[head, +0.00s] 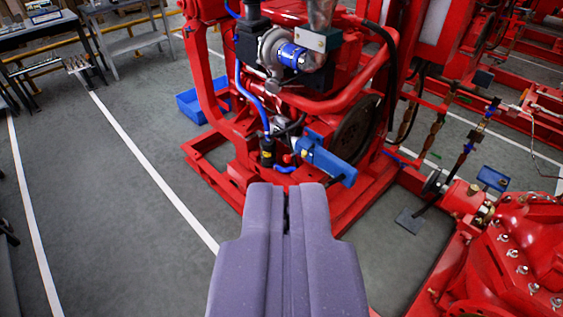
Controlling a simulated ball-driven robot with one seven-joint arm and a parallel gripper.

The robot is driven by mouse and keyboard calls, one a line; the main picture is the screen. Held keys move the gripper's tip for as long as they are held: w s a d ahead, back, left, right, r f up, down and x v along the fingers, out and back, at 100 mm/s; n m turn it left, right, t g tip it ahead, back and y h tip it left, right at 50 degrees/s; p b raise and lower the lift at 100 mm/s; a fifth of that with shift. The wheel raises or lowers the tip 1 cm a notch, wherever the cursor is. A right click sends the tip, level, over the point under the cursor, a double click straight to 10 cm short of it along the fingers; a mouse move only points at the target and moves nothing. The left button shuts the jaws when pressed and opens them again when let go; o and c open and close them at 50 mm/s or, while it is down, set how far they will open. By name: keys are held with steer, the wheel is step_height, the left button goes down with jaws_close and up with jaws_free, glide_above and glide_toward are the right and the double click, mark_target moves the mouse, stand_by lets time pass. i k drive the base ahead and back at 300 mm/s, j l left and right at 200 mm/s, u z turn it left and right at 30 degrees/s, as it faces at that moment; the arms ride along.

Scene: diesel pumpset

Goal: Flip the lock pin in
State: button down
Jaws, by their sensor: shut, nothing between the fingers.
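My gripper (286,190) is shut and empty, in the lower middle of the head view, with its grey-purple fingers pressed together. Ahead of it stands the red diesel pumpset (345,107). A blue cylinder-like part (325,158) sits low on the pumpset, just beyond and to the right of the fingertips. The gripper appears apart from it, though the gap in depth is hard to judge. I cannot pick out the lock pin in this view.
A blue bin (189,108) stands on the floor left of the pumpset. Workbenches (40,37) are at the upper left. More red machinery (510,250) fills the right. The grey floor (120,190) with white lines is clear at the left.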

mark_target(286, 157)
steer(key=i+u, duration=0.15)
steer(key=i, duration=0.35)
steer(key=i+l+u, duration=0.2)
steer(key=i, duration=0.3)
steer(key=i+l+u, duration=0.15)
steer(key=i, duration=0.4)
steer(key=i+l+u, duration=0.2)
steer(key=i, duration=0.3)
steer(key=i+l+u, duration=0.15)
steer(key=i+l, duration=0.15)
steer(key=i, duration=0.15)
